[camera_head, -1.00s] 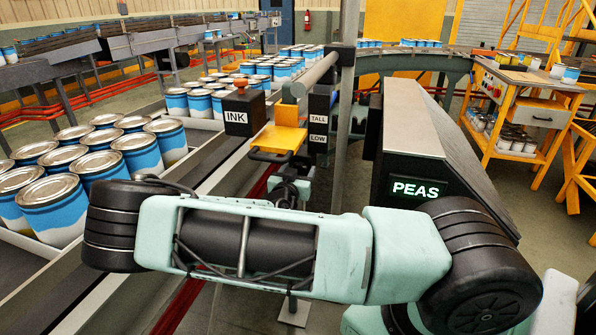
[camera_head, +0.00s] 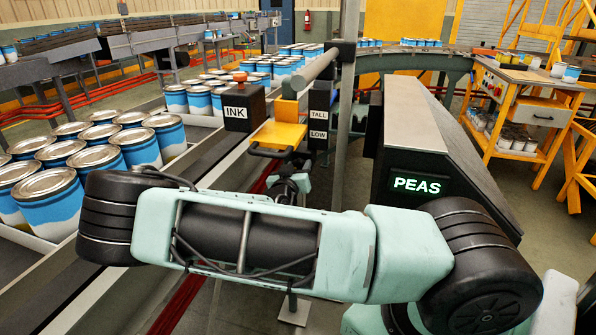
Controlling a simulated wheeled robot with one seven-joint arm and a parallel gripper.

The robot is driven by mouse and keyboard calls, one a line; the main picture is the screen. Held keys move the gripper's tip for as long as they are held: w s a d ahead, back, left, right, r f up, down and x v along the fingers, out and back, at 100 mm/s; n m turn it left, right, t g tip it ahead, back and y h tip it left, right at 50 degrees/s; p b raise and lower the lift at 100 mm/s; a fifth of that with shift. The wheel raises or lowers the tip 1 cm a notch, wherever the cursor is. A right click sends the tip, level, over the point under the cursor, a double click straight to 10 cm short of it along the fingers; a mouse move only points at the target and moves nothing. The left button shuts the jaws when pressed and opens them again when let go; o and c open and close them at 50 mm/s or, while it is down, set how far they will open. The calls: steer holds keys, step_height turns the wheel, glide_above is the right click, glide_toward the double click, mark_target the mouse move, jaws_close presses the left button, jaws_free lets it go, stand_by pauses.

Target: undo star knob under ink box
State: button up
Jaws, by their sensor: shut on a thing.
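The ink box (camera_head: 243,108) is a black box with a white INK label and an orange-red knob on top. It stands beside the can conveyor, and its label sits tilted. A yellow bracket (camera_head: 279,136) with a black loop handle is at its lower right. My gripper (camera_head: 286,167) is at the end of my mint wrist, just below the bracket. Its fingertips are largely hidden by the bracket and my own arm. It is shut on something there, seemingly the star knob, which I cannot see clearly.
A black post with TALL and LOW labels (camera_head: 319,115) stands right of the bracket. A dark housing with a PEAS display (camera_head: 417,186) is further right. A yellow cart (camera_head: 525,105) stands at far right.

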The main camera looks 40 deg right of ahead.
steer(key=n+b, duration=0.1)
steer(key=n, duration=0.2)
steer(key=shift+f+n, duration=0.15)
steer(key=shift+n, duration=0.25)
steer(key=n+b, duration=0.1)
steer(key=n, duration=0.2)
steer(key=shift+w+a+n, duration=0.1)
steer(key=shift+n, duration=0.2)
steer(key=n+b, duration=0.1)
steer(key=n, duration=0.2)
steer(key=shift+n, duration=0.4)
steer(key=n+b, duration=0.1)
steer(key=n, duration=0.2)
steer(key=shift+f+n, duration=0.1)
steer(key=shift+n, duration=0.2)
steer(key=n+b, duration=0.1)
steer(key=n, duration=0.3)
steer(key=shift+n, duration=2.5)
steer(key=shift+f, duration=0.1)
steer(key=o, duration=1)
